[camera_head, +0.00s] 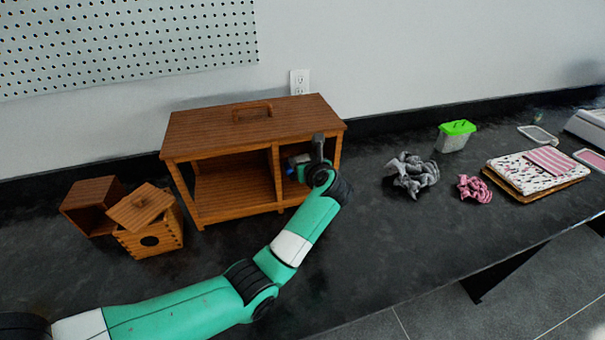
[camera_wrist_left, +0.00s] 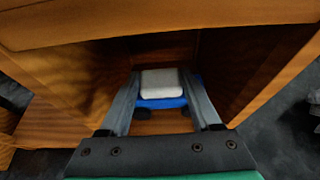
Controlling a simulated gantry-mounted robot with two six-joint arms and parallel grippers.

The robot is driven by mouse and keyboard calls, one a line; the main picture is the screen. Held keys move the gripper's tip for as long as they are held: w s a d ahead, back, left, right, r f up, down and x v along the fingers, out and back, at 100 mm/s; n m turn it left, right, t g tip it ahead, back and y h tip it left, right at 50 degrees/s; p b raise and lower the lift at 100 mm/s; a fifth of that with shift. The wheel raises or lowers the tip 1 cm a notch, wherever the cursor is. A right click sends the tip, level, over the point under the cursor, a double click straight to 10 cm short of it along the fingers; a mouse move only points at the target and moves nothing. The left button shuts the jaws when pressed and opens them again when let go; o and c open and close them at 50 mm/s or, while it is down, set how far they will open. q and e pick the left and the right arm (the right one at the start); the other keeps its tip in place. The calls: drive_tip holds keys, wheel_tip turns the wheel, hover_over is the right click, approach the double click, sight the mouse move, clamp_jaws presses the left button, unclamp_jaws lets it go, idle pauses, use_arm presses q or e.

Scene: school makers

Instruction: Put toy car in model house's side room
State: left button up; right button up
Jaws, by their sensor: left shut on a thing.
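The model house (camera_head: 240,119) is a wooden box with a flat roof and handle, open at the front. A divider (camera_head: 276,178) splits it into a wide left room and a narrower right side room (camera_head: 260,162). My left gripper (camera_head: 302,161) reaches into the side room's front opening. In the left wrist view its fingers are shut on the sides of a toy car (camera_wrist_left: 163,84), white on top and blue below. Wooden walls stand on both sides of the car. In the head view the gripper mostly hides the car. I cannot tell whether it touches the floor.
Two small wooden boxes (camera_head: 151,238) stand left of the house. Crumpled grey cloth (camera_head: 411,174), pink cloth (camera_head: 474,188), a green-lidded container (camera_head: 455,136) and stacked fabric (camera_head: 537,170) lie to the right. The dark counter (camera_head: 375,240) is clear in front.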

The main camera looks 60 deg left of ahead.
use_arm(q)
wheel_tip(320, 180, down, 5)
drive_tip(key=b, duration=0.3)
drive_tip(key=shift+a+f, duration=0.1)
drive_tip(key=shift+a+r, duration=0.15)
drive_tip(key=shift+r, duration=0.1)
drive_tip(key=o, duration=1.4)
drive_tip(key=shift+f, duration=0.15)
drive_tip(key=shift+r, duration=0.25)
drive_tip(key=p+v, duration=0.4)
drive_tip(key=v, duration=0.8)
drive_tip(key=shift+p, duration=0.4)
